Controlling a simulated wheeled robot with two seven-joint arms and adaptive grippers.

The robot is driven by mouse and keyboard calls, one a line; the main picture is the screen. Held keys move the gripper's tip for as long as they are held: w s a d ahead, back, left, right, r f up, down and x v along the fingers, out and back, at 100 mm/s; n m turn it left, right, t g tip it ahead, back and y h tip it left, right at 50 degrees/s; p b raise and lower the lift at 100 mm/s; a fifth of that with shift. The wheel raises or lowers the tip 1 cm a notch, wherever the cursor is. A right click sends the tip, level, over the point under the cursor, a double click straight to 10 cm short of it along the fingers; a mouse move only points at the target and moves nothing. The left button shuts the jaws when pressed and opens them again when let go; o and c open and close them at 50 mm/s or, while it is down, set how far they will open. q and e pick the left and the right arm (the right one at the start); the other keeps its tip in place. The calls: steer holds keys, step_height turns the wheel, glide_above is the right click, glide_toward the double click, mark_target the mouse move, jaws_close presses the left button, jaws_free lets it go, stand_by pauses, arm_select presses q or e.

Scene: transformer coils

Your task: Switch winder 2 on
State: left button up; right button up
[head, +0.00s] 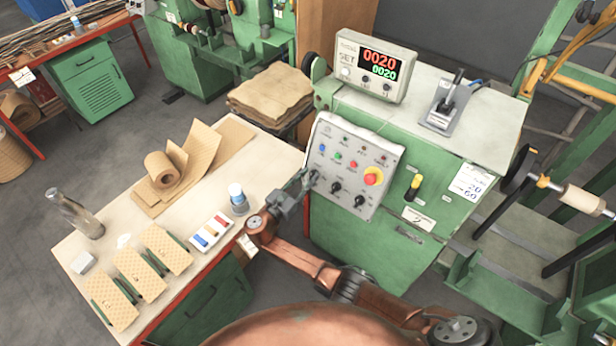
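Winder 2 is the green cabinet (375,235) with a "2" label (420,219) on its front. The counter box (372,67) on top is lit and reads 0020 in red and 0020 in green. My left gripper is not in view.
A black-handled lever (447,95) stands on the cabinet top.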

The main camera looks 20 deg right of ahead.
steer(key=shift+w+d, duration=0.1)
jaws_close()
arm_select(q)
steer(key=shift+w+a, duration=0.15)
